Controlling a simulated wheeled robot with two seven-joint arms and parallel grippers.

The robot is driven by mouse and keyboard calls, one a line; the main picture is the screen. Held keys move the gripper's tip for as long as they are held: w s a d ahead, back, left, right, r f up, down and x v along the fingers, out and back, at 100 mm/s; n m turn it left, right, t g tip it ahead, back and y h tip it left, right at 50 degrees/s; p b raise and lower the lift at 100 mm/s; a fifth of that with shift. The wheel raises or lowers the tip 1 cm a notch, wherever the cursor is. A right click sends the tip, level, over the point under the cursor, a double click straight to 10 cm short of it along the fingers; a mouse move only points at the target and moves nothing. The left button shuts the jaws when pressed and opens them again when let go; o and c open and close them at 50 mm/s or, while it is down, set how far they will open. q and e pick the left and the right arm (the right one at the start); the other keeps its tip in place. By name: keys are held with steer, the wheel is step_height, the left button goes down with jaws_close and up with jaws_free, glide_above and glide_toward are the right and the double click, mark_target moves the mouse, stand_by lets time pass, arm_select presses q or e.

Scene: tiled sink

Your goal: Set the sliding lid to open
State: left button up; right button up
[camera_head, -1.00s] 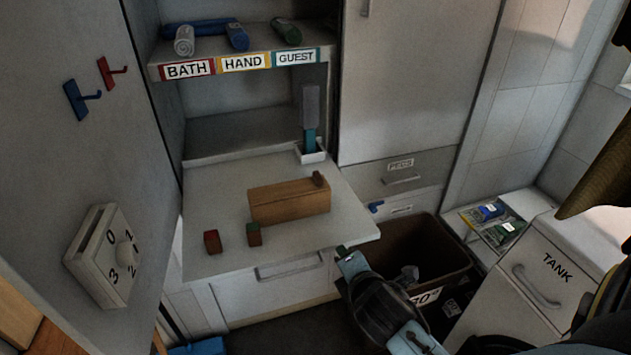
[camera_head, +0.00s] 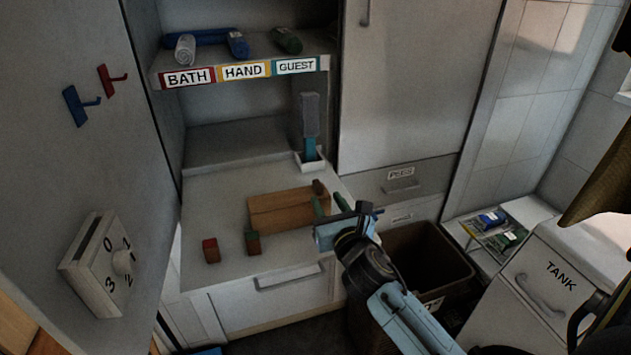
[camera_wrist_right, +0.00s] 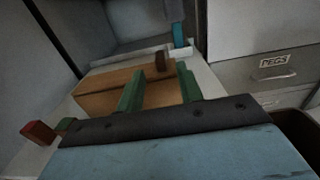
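A brown wooden box (camera_head: 280,218) stands on the white counter, with its sliding lid (camera_head: 275,200) on top. A small dark brown knob (camera_head: 319,187) stands at the lid's right end; the knob also shows in the right wrist view (camera_wrist_right: 162,61). The lid appears to cover the box. My right gripper (camera_head: 330,204) is at the right end of the box, near the knob. In the right wrist view its two green fingers (camera_wrist_right: 160,90) are apart with nothing between them, pointing at the box. Contact is not clear. My left gripper is not in view.
Two small blocks, a red-topped one (camera_head: 211,250) and a green-topped one (camera_head: 253,242), stand in front of the box. A white holder (camera_head: 311,163) with a brush stands behind. A brown bin (camera_head: 435,262) is right of the counter (camera_head: 215,185).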

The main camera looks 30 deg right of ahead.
mark_target(315, 180)
steer(key=x, duration=0.7)
steer(key=shift+w+d+b, duration=0.1)
steer(key=shift+w+b, duration=0.25)
steer(key=shift+b, duration=0.05)
steer(key=shift+w+d, duration=0.1)
steer(key=shift+w, duration=0.45)
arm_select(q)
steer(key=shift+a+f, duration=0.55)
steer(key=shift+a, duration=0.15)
arm_select(e)
steer(key=shift+w, duration=0.1)
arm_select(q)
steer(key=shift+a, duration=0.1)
arm_select(e)
steer(key=shift+c, duration=0.2)
jaws_close()
